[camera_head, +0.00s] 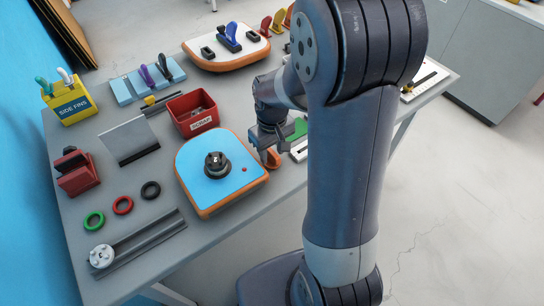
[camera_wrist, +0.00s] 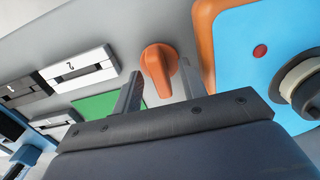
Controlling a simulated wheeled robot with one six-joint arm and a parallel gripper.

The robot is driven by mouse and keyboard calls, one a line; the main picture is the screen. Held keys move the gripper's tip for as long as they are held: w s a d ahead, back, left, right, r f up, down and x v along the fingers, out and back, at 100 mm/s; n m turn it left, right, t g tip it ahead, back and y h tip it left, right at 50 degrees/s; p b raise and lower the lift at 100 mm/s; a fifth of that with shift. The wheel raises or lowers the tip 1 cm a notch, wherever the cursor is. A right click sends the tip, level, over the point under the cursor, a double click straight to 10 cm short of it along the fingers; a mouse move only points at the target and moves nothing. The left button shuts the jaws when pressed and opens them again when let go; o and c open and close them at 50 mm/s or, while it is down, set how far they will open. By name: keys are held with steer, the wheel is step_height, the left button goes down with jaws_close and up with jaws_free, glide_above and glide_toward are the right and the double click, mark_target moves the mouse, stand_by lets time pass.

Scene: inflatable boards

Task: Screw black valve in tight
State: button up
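The black valve (camera_head: 216,164) sits on top of the blue board (camera_head: 190,179) with an orange edge, near its middle. In the wrist view the valve (camera_wrist: 302,85) is at the right edge, partly cut off, on the blue board (camera_wrist: 236,42). My gripper (camera_head: 265,154) is low at the right side of the board, apart from the valve. In the wrist view my gripper (camera_wrist: 161,86) is open, its two fingers spread.
A red bin (camera_head: 183,124) stands behind the board. Green, red and black rings (camera_head: 122,205) and a grey rail (camera_head: 145,243) lie at left. White slotted plates (camera_wrist: 78,68) and a green piece (camera_wrist: 103,106) lie near the gripper. A second board (camera_head: 225,60) is farther back.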

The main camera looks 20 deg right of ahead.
steer(key=shift+f, duration=0.6)
steer(key=shift+c, duration=0.4)
jaws_close()
